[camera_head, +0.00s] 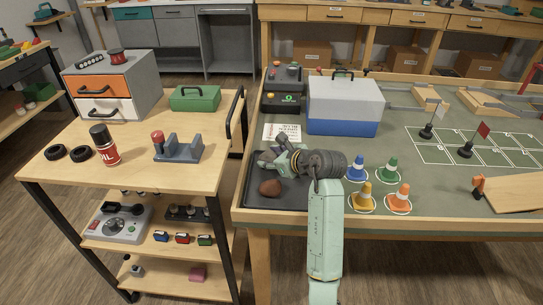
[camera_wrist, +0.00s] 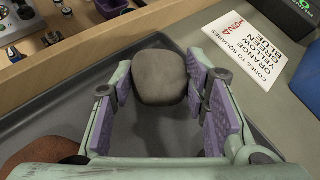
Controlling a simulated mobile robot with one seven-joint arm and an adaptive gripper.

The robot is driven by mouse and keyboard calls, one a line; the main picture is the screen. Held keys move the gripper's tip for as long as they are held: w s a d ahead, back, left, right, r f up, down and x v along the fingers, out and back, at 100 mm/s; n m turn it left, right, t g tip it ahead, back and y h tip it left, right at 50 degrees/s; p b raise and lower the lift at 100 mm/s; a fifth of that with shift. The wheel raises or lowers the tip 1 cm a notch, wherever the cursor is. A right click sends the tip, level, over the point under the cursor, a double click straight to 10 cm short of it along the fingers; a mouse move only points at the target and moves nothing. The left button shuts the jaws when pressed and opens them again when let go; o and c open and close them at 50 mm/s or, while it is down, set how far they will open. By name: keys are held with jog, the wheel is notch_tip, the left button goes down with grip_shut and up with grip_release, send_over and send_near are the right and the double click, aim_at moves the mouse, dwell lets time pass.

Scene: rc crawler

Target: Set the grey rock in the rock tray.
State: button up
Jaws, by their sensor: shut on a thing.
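The grey rock (camera_wrist: 158,70) is a rounded block between the purple-padded fingers of my gripper (camera_wrist: 161,88) in the wrist view. My gripper is shut on it. The rock tray (camera_head: 262,203) is a dark, shallow tray at the left front corner of the green-topped table. My gripper (camera_head: 268,158) is over the tray's rear part in the head view, where the grey rock is mostly hidden. The tray floor (camera_wrist: 150,128) shows below the rock in the wrist view. Whether the rock touches that floor cannot be told.
A brown rock (camera_head: 270,187) lies in the tray's front part. A printed card (camera_head: 282,132) and a blue-and-white cooler (camera_head: 344,105) stand behind. Several coloured cones, one blue (camera_head: 357,168), are to the right. A wooden cart (camera_head: 190,182) stands to the left.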

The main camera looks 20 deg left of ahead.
jog(key=shift+f, duration=0.25)
jog(key=o, duration=1.3)
